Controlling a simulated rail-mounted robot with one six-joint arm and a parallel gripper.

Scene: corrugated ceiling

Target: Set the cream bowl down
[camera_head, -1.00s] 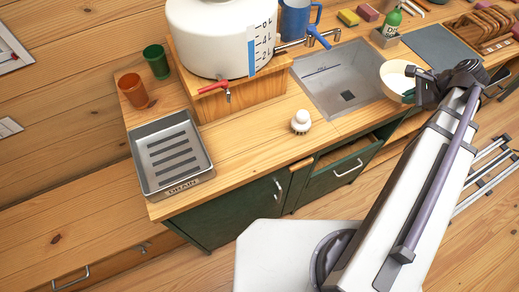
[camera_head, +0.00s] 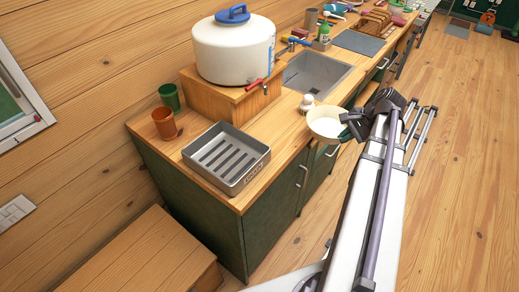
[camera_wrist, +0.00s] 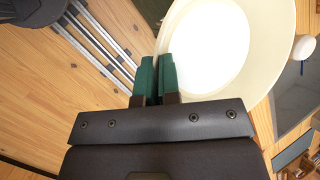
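The cream bowl (camera_head: 326,123) is in the air at the front edge of the counter, beside the sink, in the head view. It looks empty and roughly upright, slightly tilted. My gripper (camera_head: 347,125) is at its right side. In the wrist view my gripper's green fingers (camera_wrist: 158,77) are close together at the rim of the bowl (camera_wrist: 258,62), with the bowl wall pinched between them. The grey drain tray (camera_head: 255,172) sits empty on the near left end of the wooden counter (camera_head: 183,141).
A white scrub brush (camera_head: 308,100) stands on the counter behind the bowl. Orange (camera_head: 165,124) and green (camera_head: 169,96) cups stand left of the tray. A large white water tank (camera_head: 233,55) on a wooden box and the sink (camera_head: 311,76) lie behind. Counter between tray and brush is bare.

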